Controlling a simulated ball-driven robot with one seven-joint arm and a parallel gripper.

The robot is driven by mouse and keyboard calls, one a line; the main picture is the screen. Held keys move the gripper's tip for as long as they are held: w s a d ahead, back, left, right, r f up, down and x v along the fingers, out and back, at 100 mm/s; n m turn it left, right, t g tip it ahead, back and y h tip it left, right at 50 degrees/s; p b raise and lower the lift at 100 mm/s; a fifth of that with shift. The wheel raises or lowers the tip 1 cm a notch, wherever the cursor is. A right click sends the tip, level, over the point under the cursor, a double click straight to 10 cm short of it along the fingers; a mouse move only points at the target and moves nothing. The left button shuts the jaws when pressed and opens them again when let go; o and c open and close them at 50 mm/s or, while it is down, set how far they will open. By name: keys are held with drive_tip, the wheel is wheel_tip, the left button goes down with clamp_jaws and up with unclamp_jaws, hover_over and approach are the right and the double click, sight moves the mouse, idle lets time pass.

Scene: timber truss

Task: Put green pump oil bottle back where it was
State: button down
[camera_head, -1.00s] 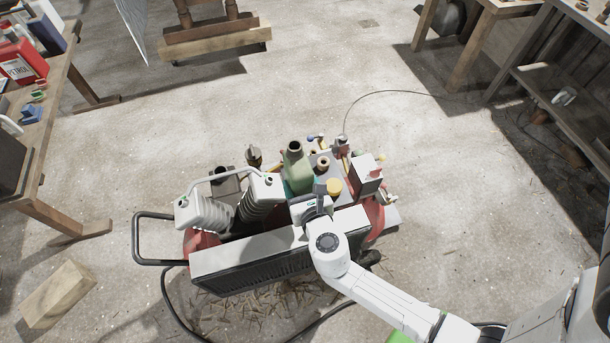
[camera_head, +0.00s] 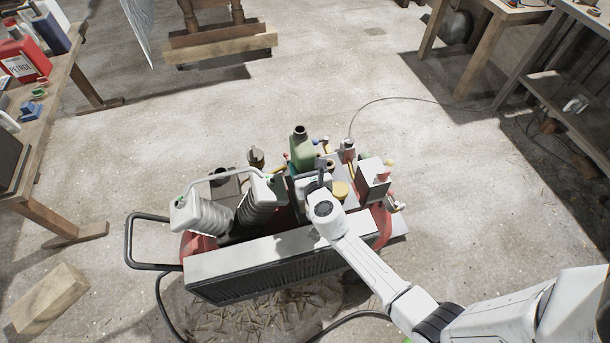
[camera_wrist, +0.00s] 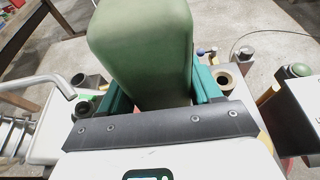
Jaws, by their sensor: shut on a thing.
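The green pump oil bottle (camera_head: 302,153) shows in the head view with its dark neck up, at the far side of the machine on the floor. It looks nearly upright. In the wrist view the green bottle (camera_wrist: 145,45) fills the upper middle, between the teal fingers of my gripper (camera_wrist: 160,88). My gripper (camera_head: 312,174) is shut on the bottle. The bottle's lower part is hidden in the head view, so I cannot tell whether it rests on anything.
The machine (camera_head: 250,262) is crowded with a ribbed hose (camera_head: 255,205), a yellow cap (camera_head: 340,190) and a grey box (camera_head: 373,178) close to the bottle. A bench (camera_head: 40,150) stands left, a shelf (camera_head: 560,100) right.

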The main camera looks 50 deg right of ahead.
drive_tip(key=shift+f+b, duration=0.7)
drive_tip(key=shift+f, duration=0.65)
drive_tip(key=shift+f, duration=0.15)
drive_tip(key=shift+c, duration=1)
unclamp_jaws()
